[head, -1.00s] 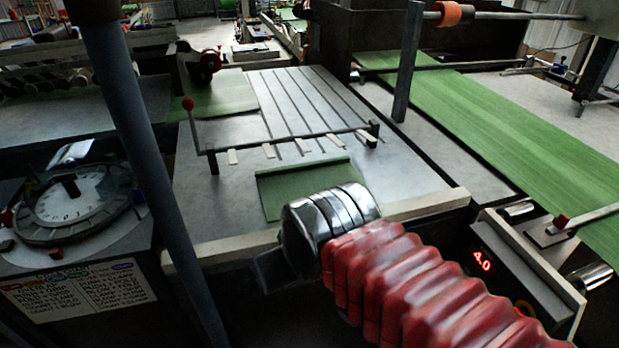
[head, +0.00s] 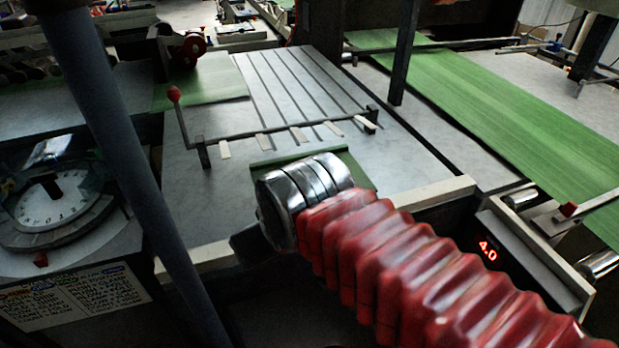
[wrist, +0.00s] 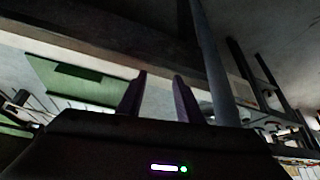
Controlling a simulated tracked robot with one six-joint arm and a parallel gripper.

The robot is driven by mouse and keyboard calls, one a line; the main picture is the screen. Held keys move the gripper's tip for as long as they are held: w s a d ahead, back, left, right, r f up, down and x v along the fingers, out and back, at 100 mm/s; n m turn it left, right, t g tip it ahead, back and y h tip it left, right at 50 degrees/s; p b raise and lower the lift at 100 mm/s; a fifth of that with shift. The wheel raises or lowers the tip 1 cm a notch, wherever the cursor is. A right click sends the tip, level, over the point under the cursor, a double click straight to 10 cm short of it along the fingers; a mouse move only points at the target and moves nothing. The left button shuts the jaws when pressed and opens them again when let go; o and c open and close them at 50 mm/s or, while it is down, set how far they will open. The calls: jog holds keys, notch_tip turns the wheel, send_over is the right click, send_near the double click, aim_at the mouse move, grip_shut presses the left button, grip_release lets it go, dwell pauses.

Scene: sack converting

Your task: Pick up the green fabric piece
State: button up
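The green fabric piece (head: 359,174) lies flat on the grey metal table (head: 405,168), near its front edge; my arm hides most of it in the head view. In the wrist view the green fabric piece (wrist: 85,82) shows at the upper left, left of the fingers and apart from them. My gripper (wrist: 161,76) has its two dark fingers spread with nothing between them. In the head view my arm's metal cuff and red sleeve cover the fingers; only a dark part shows beside the cuff at the front edge.
A bar with several pale tabs (head: 262,143) and a red-knobbed lever (head: 173,95) crosses the table beyond the piece. A dark post (head: 100,130) stands at left, beside a dial (head: 50,200). A long green web (head: 490,105) runs at right. Another green sheet (head: 205,88) lies at the back left.

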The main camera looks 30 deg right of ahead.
jog(key=w+d+r+m+g, duration=0.2)
jog(key=w+d+m, duration=0.2)
jog(key=d+m, duration=0.3)
jog(key=w+d+r+m+g, duration=0.1)
jog(key=w+d+m, duration=0.3)
jog(key=d, duration=0.5)
jog(key=w+d+r+m+g, duration=0.2)
jog(key=w+d+r+m, duration=0.1)
jog(key=d+m, duration=0.5)
jog(key=shift+w+d+m+g, duration=0.3)
jog(key=shift+w+d+m, duration=0.05)
jog(key=shift+w+m, duration=0.5)
jog(key=shift+f, duration=4.25)
jog(key=shift+f, duration=0.1)
jog(key=shift+s+a+f, duration=0.1)
jog(key=shift+f, duration=2.4)
jog(key=shift+c, duration=0.5)
